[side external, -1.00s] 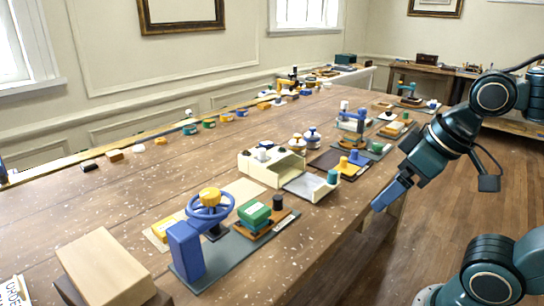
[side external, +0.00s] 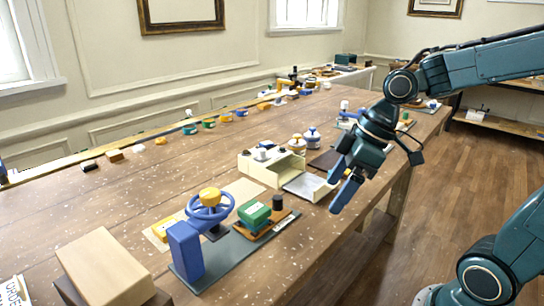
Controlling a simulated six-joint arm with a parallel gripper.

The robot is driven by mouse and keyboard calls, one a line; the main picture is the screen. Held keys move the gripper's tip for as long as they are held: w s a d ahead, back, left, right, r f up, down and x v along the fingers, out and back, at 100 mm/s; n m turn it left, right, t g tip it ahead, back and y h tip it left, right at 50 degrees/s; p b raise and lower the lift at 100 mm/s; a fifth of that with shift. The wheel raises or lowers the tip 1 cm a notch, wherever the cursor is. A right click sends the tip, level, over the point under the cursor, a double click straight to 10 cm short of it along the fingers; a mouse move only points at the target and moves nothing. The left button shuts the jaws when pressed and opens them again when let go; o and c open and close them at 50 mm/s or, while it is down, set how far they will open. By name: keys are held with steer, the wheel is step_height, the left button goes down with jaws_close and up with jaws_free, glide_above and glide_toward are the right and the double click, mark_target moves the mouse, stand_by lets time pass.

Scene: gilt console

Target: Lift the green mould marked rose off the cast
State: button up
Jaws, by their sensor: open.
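A green mould (side external: 255,214) sits on a small brown board (side external: 272,226) on a dark grey base plate (side external: 236,252) near the table's front edge. Pale marking shows on its front face, too small to read. A cast beneath it cannot be made out. A black knob-like piece (side external: 278,203) stands just right of it. My gripper (side external: 346,194) has blue fingers pointing down and left. It is open and empty, near the table's front edge, to the right of the green mould and apart from it.
A blue handwheel press (side external: 189,250) with a yellow hub stands left of the mould. A cream box (side external: 262,172) and a pale tray (side external: 306,188) stand behind it. A cardboard-coloured block (side external: 103,268) is at the front left. Bare table lies along the middle left.

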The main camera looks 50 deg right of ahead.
steer(key=w+d+f+n+t+y, duration=0.2)
steer(key=w+d+f+n+y, duration=0.3)
steer(key=w+y, duration=0.5)
steer(key=d+n, duration=0.2)
steer(key=d, duration=0.1)
steer(key=shift+w+d+f, duration=0.15)
steer(key=shift+w+f, duration=0.1)
steer(key=shift+f, duration=0.15)
glide_toward(257, 207)
steer(key=shift+x, duration=1.65)
steer(key=shift+s, duration=0.15)
steer(key=shift+x, duration=2.65)
steer(key=shift+d, duration=0.1)
steer(key=c, duration=1.3)
